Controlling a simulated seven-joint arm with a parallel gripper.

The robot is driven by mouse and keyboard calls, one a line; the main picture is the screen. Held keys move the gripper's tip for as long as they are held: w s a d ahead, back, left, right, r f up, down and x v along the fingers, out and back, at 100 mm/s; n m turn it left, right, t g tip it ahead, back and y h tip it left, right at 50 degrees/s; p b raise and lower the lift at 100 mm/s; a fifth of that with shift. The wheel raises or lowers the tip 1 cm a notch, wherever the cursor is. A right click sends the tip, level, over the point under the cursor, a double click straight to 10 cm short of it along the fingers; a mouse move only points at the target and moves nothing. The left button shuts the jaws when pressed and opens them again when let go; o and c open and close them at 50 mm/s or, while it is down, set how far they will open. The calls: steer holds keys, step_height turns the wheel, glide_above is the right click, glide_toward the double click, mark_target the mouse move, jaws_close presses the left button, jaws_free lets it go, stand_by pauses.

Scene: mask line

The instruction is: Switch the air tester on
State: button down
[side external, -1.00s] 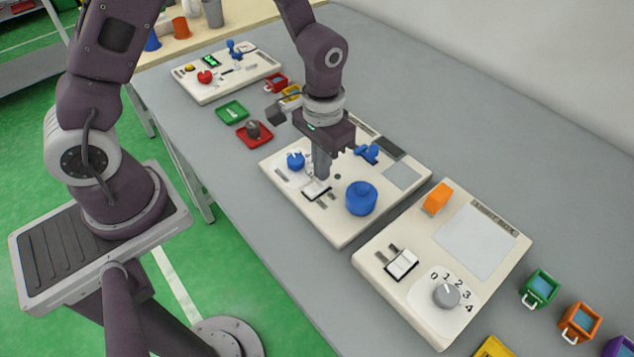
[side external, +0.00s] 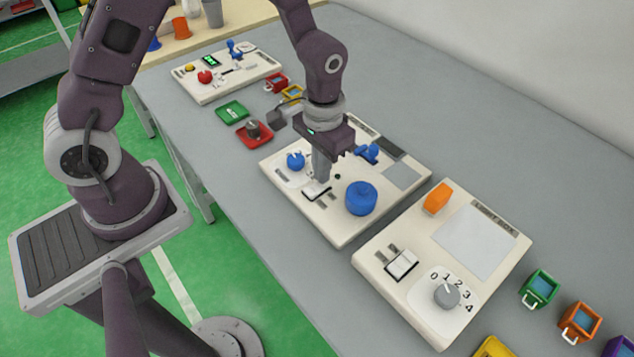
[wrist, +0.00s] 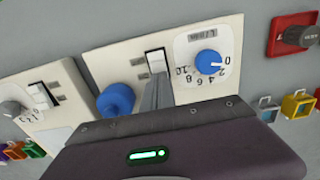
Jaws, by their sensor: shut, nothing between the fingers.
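The air tester (side external: 337,233) is the cream panel in the middle of the table. It carries a white rocker switch (side external: 315,194), a blue dial (side external: 296,160), a large blue knob (side external: 361,199) and a blue valve-like part (side external: 367,153). In the wrist view the rocker switch (wrist: 155,58) sits in a dark frame beside the L/min dial (wrist: 208,63), whose pointer is by 0. My gripper (side external: 320,180) is shut and empty, pointing down. Its fingertips (wrist: 155,78) are at one end of the switch; I cannot tell whether they press it.
A light box panel (side external: 400,300) with its own switch and numbered dial stands at the near right. Another panel (side external: 225,85) is at the far left. A red tray (side external: 255,140), a green tray (side external: 232,111) and several small coloured boxes (side external: 540,288) stand around.

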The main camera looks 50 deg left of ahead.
steer(key=shift+f, duration=0.45)
steer(key=shift+r, duration=3.5)
step_height(320, 180, up, 9)
steer(key=t, duration=0.2)
glide_above(306, 188)
steer(key=s+a+r, duration=0.2)
steer(key=s+r, duration=0.1)
steer(key=r, duration=0.1)
steer(key=s+a+r+t, duration=0.1)
steer(key=s+r+t, duration=0.2)
steer(key=s, duration=0.8)
step_height(306, 188, up, 2)
steer(key=shift+a+r+t, duration=0.15)
steer(key=shift+a+t, duration=0.15)
